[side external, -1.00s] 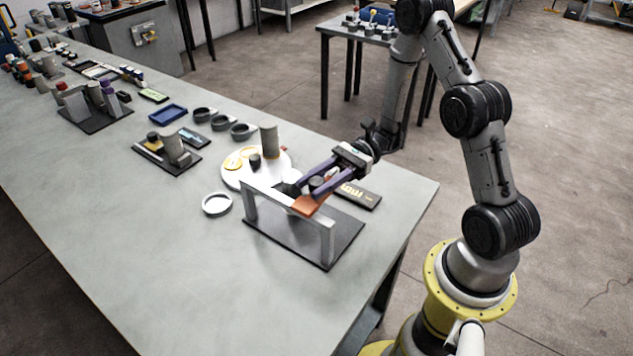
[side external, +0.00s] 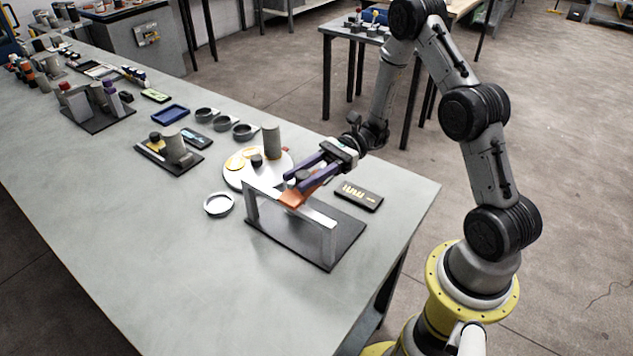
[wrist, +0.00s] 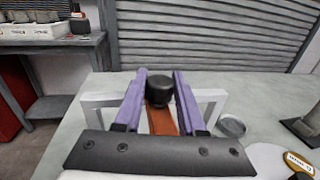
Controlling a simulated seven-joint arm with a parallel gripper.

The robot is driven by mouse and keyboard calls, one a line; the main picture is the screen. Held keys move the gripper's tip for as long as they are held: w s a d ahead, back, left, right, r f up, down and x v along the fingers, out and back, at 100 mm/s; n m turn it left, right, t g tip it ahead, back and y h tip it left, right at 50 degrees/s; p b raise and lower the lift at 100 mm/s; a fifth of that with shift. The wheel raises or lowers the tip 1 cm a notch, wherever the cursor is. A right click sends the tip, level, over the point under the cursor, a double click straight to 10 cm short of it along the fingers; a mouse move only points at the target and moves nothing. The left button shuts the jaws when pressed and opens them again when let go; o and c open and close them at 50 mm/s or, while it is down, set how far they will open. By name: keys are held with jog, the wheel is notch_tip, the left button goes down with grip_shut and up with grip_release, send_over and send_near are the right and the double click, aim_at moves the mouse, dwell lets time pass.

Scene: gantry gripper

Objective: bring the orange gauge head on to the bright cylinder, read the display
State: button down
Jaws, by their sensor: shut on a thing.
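My gripper (side external: 297,180) has purple fingers, shut on the black knob (wrist: 159,90) of the orange gauge head (side external: 293,198). The orange part also shows between the fingers in the wrist view (wrist: 162,121). The head sits at the beam of a pale gantry frame (side external: 327,243), toward its far left end. The display (side external: 359,196) is a black box with yellow characters, lying right of the gantry; I cannot read them surely. A grey cylinder (side external: 271,140) stands on a round white plate (side external: 236,182) behind the gantry. Whether a brighter cylinder is hidden behind my fingers, I cannot tell.
The gantry stands on a dark base plate (side external: 292,237). A shallow white dish (side external: 219,204) lies left of it. Yellow discs (side external: 237,162) and a dark knob (side external: 256,160) are on the white plate. Several grey cups and a blue tray (side external: 171,114) lie farther back. The near table is clear.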

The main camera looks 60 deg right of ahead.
jog(key=w, duration=0.6)
jog(key=shift+w, duration=0.25)
jog(key=c, duration=0.5)
grip_release()
jog(key=s+d, duration=0.2)
jog(key=d, duration=1.1)
jog(key=shift+s+d, duration=0.3)
jog(key=shift+s, duration=0.1)
